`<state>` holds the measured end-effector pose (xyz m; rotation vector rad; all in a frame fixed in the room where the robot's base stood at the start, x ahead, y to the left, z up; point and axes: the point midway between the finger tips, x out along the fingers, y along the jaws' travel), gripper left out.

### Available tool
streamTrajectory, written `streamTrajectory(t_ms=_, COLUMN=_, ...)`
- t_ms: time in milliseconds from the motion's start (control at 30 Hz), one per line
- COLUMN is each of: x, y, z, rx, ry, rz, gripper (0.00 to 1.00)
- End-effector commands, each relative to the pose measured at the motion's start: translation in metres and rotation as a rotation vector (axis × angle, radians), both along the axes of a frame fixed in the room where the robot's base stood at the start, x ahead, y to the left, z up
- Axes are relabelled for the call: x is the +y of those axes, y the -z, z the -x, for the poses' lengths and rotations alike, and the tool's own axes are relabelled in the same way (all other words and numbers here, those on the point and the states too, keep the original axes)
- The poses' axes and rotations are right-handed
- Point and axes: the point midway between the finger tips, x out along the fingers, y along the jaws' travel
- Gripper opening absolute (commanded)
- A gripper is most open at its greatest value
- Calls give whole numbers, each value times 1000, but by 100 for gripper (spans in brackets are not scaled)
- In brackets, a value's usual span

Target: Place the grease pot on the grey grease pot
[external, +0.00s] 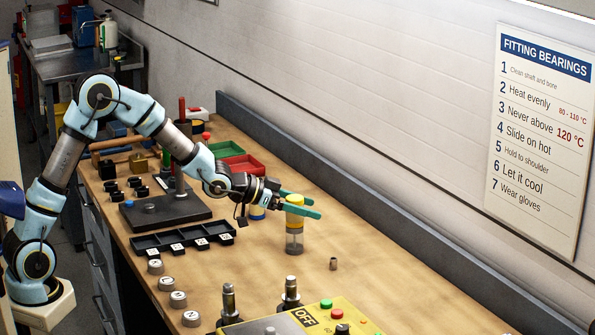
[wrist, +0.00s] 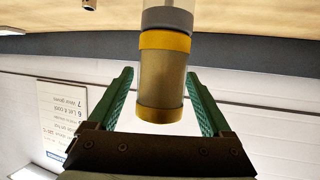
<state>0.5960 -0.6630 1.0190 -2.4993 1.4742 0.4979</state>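The grease pot (wrist: 163,80) has an amber body between yellow bands. In the external view the grease pot (external: 294,221) stands upright on the grey grease pot (external: 294,242), in line with it. The grey grease pot's grey band (wrist: 167,19) meets the upper pot's yellow band in the wrist view. My gripper (external: 306,207) has green fingers, one on each side of the upper pot. In the wrist view my gripper (wrist: 162,88) shows gaps between the fingers and the pot, so it is open around it. The near finger hides part of the pot in the external view.
A black compartment tray (external: 183,239) and a dark stand base (external: 165,212) are further left. A small brown piece (external: 333,263) lies to the right. A yellow control box (external: 300,322) is in front.

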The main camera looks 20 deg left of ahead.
Motion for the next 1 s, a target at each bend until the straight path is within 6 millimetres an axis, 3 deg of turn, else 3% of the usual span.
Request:
streamTrajectory(t_ms=300, x=1, y=-6, z=0, rx=0, ry=0, rz=1, gripper=83)
streamTrajectory(t_ms=800, x=78, y=-41, z=42, rx=-3, ry=-2, rz=-1, gripper=83)
streamTrajectory(t_ms=1000, x=94, y=-49, z=52, rx=-2, ry=-1, rz=0, gripper=83)
